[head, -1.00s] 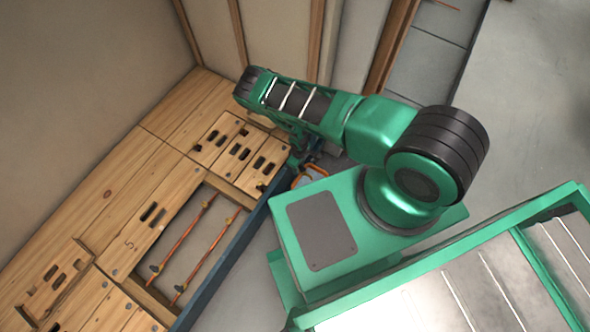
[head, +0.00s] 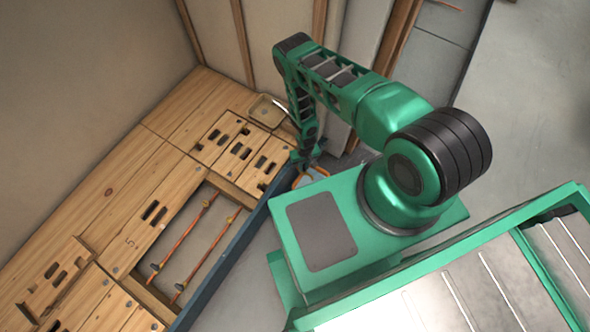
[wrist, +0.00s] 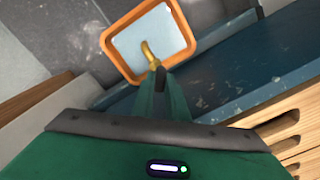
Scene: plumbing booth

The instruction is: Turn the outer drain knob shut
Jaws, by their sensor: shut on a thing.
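My gripper (wrist: 160,88) points past the blue edge beam in the wrist view, its green fingers close together. It is shut on the outer drain knob (wrist: 160,72), of which only a small dark part shows at the fingertips. A curved brass spout (wrist: 149,52) sticks out just beyond the fingertips. The fingers hide most of the knob, and its turn angle cannot be read. In the head view my gripper (head: 304,160) is low at the outer side of the blue beam, small and partly hidden by my arm.
An orange-rimmed tray (wrist: 111,44) with a pale inside lies below the spout. The blue beam (head: 230,246) borders the wooden floor panels (head: 175,165). An open floor bay holds two copper pipes with brass fittings (head: 180,287). A beige tray (head: 267,111) sits near the wall.

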